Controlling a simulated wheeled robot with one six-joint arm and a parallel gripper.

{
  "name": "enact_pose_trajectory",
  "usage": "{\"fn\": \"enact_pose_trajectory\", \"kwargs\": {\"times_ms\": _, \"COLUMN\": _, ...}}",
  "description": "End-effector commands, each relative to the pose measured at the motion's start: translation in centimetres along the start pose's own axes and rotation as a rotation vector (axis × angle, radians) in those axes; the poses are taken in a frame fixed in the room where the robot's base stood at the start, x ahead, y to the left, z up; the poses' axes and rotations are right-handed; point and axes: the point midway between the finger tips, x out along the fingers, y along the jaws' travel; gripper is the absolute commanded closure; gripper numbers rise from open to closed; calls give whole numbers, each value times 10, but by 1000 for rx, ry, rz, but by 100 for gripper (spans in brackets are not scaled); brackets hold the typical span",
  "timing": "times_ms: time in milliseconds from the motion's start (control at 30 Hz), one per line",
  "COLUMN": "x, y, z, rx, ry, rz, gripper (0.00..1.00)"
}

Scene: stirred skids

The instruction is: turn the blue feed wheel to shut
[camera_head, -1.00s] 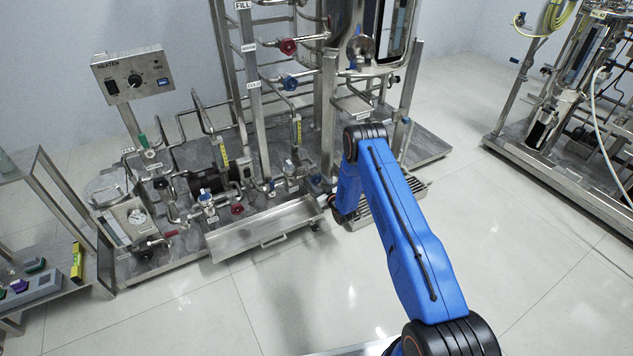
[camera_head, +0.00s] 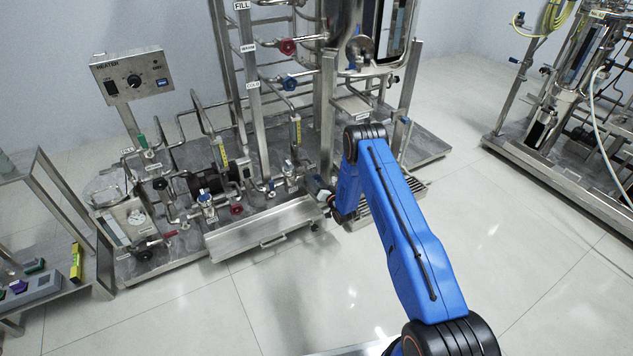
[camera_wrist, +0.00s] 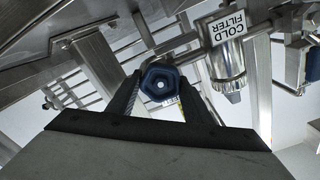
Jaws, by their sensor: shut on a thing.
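A dark blue wheel (camera_wrist: 160,72) with a faceted rim and a pale hub shows in the middle of the wrist view. My gripper (camera_wrist: 158,83) has one black finger on each side of its rim and is shut on it. The wheel faces the camera almost squarely. In the head view my blue arm reaches down to the skid, and the gripper end is small and partly hidden, so I cannot make out the held wheel there. No mark on the wheel shows how far it is turned.
A metal cylinder labelled COLD FILTER (camera_wrist: 229,60) stands close right of the wheel. Another blue handle (camera_head: 289,83) and a red handle (camera_head: 288,46) are on pipes higher up. A steel tray (camera_head: 262,230) lies along the skid's front. The floor in front is clear.

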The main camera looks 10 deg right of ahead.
Motion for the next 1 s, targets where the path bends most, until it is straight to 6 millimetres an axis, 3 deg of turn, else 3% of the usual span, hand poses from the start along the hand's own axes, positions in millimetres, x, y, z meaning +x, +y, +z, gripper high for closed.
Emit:
{"fn": "enact_pose_trajectory", "kwargs": {"times_ms": 667, "x": -2, "y": 2, "z": 2, "rx": 62, "ry": -3, "rz": 3, "gripper": 76}}
{"fn": "enact_pose_trajectory", "kwargs": {"times_ms": 700, "x": -2, "y": 2, "z": 2, "rx": 62, "ry": -3, "rz": 3, "gripper": 47}}
{"fn": "enact_pose_trajectory", "kwargs": {"times_ms": 733, "x": -2, "y": 2, "z": 2, "rx": 62, "ry": -2, "rz": 3, "gripper": 40}}
{"fn": "enact_pose_trajectory", "kwargs": {"times_ms": 767, "x": -1, "y": 1, "z": 2, "rx": 61, "ry": -2, "rz": 3, "gripper": 36}}
{"fn": "enact_pose_trajectory", "kwargs": {"times_ms": 1000, "x": -1, "y": 1, "z": 1, "rx": 60, "ry": -1, "rz": 1, "gripper": 36}}
